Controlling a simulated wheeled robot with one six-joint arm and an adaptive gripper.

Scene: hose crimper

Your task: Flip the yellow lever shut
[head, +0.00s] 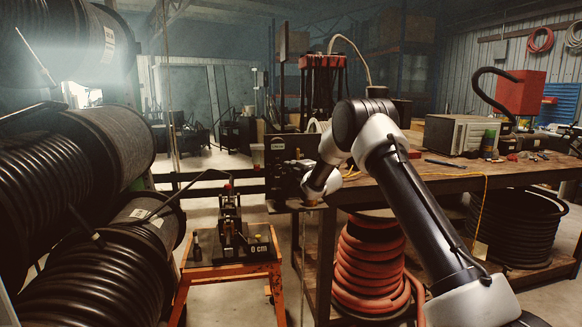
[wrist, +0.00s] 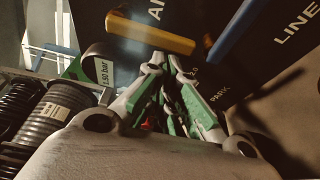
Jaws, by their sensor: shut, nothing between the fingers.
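The yellow lever (wrist: 148,33) shows in the wrist view as a blurred bar across the upper middle, sloping down to the right, in front of a black panel (wrist: 270,65) with white lettering. My gripper (wrist: 165,63) has green-padded fingers that come together just below the lever's right end. It is shut and empty. I cannot tell whether the fingertips touch the lever. In the head view my arm's wrist (head: 318,182) is beside a dark box (head: 288,160) at the bench's left end; the fingers and lever cannot be made out there.
A blue lever (wrist: 222,33) stands close right of the yellow one. A gauge reading 1.50 bar (wrist: 104,67) is to the left. Black hose reels (head: 60,190) fill the left side. An orange stand (head: 228,268) and coiled red hose (head: 368,265) are below the wrist.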

